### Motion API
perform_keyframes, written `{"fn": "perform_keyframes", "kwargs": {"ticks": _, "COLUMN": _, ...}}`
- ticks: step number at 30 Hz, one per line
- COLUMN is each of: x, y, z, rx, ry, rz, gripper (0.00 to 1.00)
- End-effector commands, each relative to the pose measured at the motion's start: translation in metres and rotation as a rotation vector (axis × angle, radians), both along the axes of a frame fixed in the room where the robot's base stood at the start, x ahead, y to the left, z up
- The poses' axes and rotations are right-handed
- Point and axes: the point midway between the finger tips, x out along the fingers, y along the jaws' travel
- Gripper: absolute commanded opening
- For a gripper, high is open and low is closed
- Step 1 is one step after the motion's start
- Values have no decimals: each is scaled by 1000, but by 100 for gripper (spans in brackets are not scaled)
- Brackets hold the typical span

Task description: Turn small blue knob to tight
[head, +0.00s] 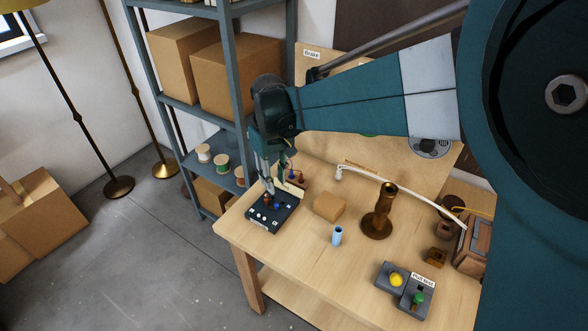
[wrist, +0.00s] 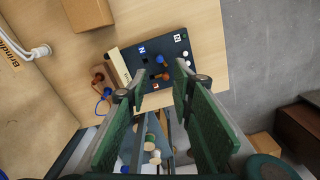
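A dark terminal block (head: 264,221) lies near the left corner of the workbench, with small coloured labels and white dots on top. It also shows in the wrist view (wrist: 203,66). A small blue knob (wrist: 160,59) stands near its middle, beside a brown-orange round part (wrist: 162,76). My gripper (head: 268,190) points down just above the block. In the wrist view its two fingers (wrist: 161,68) are spread apart, one on either side of the knob area, with nothing clearly held. In the head view the fingers partly hide the knobs; contact cannot be told.
A wooden strip (wrist: 119,67) borders the block, with a small wooden stand (wrist: 103,80) carrying orange parts and blue wire beside it. A cardboard box (head: 329,207), blue cylinder (head: 337,236) and brown lamp post (head: 379,215) stand to the right. A grey shelf (head: 235,75) stands behind.

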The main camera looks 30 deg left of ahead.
Motion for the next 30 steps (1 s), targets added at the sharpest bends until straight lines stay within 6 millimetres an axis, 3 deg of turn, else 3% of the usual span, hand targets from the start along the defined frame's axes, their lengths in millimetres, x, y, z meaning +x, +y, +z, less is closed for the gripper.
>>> {"fn": "perform_keyframes", "kwargs": {"ticks": 6, "x": 0, "y": 0, "z": 10, "rx": 0, "ry": 0, "rz": 0, "gripper": 24}}
{"fn": "perform_keyframes", "kwargs": {"ticks": 20, "x": 0, "y": 0, "z": 10, "rx": 0, "ry": 0, "rz": 20, "gripper": 24}}
{"fn": "perform_keyframes", "kwargs": {"ticks": 30, "x": 2, "y": 2, "z": 0, "rx": 0, "ry": 0, "rz": 291, "gripper": 24}}
